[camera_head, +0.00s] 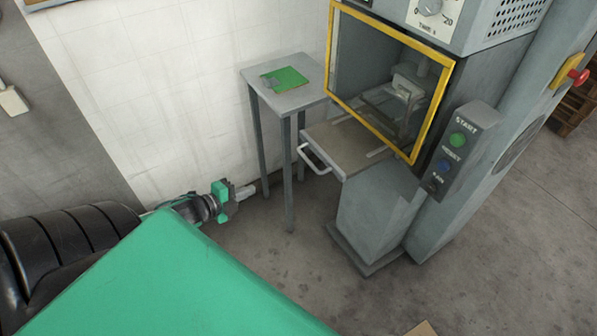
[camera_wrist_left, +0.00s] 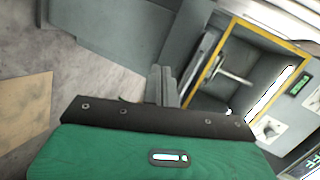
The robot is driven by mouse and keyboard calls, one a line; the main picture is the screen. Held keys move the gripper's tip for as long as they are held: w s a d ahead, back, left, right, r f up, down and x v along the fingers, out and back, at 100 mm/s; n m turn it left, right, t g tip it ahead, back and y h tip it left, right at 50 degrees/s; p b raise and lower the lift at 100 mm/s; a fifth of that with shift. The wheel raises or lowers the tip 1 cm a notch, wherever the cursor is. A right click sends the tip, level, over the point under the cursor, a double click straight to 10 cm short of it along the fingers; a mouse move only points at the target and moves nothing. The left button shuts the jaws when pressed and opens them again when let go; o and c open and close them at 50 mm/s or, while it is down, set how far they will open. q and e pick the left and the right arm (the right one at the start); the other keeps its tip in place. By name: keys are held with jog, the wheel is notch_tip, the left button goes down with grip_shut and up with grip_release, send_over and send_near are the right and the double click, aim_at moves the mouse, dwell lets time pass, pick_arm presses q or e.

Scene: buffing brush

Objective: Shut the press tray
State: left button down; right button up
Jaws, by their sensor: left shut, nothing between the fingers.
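The press tray (camera_head: 340,146) sticks out of the press below the yellow-framed opening, so it stands pulled out. Its white bar handle (camera_head: 313,158) is on the front edge, facing left. My left gripper (camera_head: 247,190) is shut and empty, to the left of the handle and apart from it, low beside the small side table. In the left wrist view its closed fingers (camera_wrist_left: 162,84) point toward the press, with nothing between them. I cannot make out the tray clearly in that view. My right gripper is not in view.
The grey press (camera_head: 385,215) has a yellow-framed window (camera_head: 412,158) and a control box (camera_head: 463,150) at its right. A small grey side table (camera_head: 300,99) with a green piece (camera_head: 288,76) on it stands against the white wall, behind the tray. Open floor lies in front.

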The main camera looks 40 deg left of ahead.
pick_arm(q)
jog(key=d+r+m+h, duration=0.35)
jog(key=d+r, duration=0.25)
jog(key=r, duration=0.2)
send_near(312, 166)
jog(key=shift+t+y, duration=0.3)
jog(key=shift+y, duration=0.05)
jog(key=p+x, duration=0.2)
jog(key=x, duration=0.2)
jog(key=shift+w+d+f, duration=0.25)
jog(key=shift+d, duration=0.1)
jog(key=shift+x, duration=0.95)
jog(key=shift+d+f, duration=0.1)
jog(key=shift+f, duration=0.05)
